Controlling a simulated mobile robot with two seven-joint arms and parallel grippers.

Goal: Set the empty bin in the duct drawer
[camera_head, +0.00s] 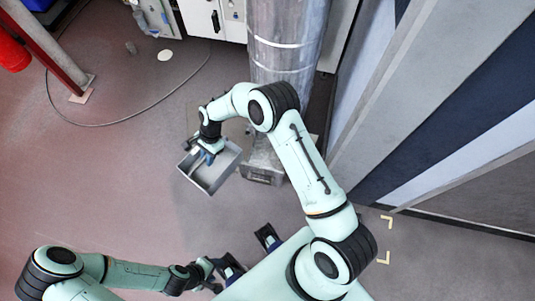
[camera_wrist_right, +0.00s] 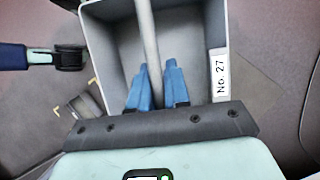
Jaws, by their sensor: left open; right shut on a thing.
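A grey open-topped bin (camera_head: 226,170) hangs tilted below my right gripper (camera_head: 208,156), which is shut on it. In the right wrist view, the blue fingers of the right gripper (camera_wrist_right: 157,88) close around a pale bar that spans the bin (camera_wrist_right: 195,35). The inside that shows is empty, and a white label (camera_wrist_right: 221,76) reads "No. 27". The silver duct (camera_head: 287,45) stands behind the right arm. A grey metal box (camera_head: 262,170) at its foot is beside the bin; the arm partly hides it, and I cannot tell whether it is the drawer. My left gripper (camera_head: 212,276) is open and low in the view.
A grey and dark blue panelled wall (camera_head: 430,100) closes off the right. Yellow corner marks (camera_head: 386,221) lie on the floor there. A thin cable (camera_head: 130,121) curves over the floor at left, near a reddish post (camera_head: 50,50). White cabinets (camera_head: 215,18) stand at the back. The left floor is mostly clear.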

